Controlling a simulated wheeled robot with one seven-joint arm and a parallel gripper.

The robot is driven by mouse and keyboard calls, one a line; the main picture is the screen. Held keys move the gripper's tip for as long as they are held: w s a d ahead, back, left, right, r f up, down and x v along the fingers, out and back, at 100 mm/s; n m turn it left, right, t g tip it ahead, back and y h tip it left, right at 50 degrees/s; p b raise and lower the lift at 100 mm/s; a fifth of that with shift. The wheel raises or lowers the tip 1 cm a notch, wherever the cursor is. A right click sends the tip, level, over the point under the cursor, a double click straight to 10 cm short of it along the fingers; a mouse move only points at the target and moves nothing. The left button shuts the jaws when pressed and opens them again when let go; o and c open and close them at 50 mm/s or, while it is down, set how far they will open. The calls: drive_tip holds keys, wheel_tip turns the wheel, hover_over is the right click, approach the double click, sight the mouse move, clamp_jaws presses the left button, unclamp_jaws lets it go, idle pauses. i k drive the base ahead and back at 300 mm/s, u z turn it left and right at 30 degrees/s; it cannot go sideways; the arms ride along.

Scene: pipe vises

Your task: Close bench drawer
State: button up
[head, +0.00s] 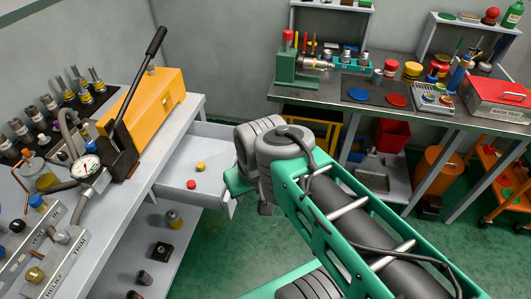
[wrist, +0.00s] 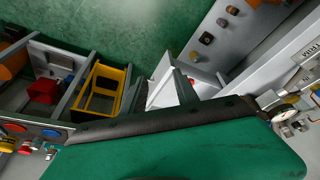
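The bench drawer (head: 203,190) is a light grey drawer pulled out from the left bench, with its front end toward the middle of the room. A red and a yellow cap lie on its floor. My gripper (head: 265,208) is beside the outer end of the drawer, mostly hidden behind my arm. I cannot tell whether it touches the drawer. In the wrist view a dark grey finger (wrist: 183,86) rises past my green gripper body, in front of the pale drawer (wrist: 160,88).
The left bench (head: 185,122) carries an orange pump unit (head: 155,103), a gauge (head: 86,167) and several fittings. Parts sit on its lower shelf. A second bench (head: 390,102) with tools stands at the back. A yellow crate (head: 310,120) is under it. Green floor is clear between.

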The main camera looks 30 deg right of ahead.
sight(212, 144)
drive_tip(key=z, duration=0.3)
drive_tip(key=i, duration=0.65)
drive_tip(key=z, duration=0.05)
drive_tip(key=k, duration=0.2)
drive_tip(key=u, duration=0.9)
drive_tip(key=i, duration=0.45)
drive_tip(key=z, duration=0.1)
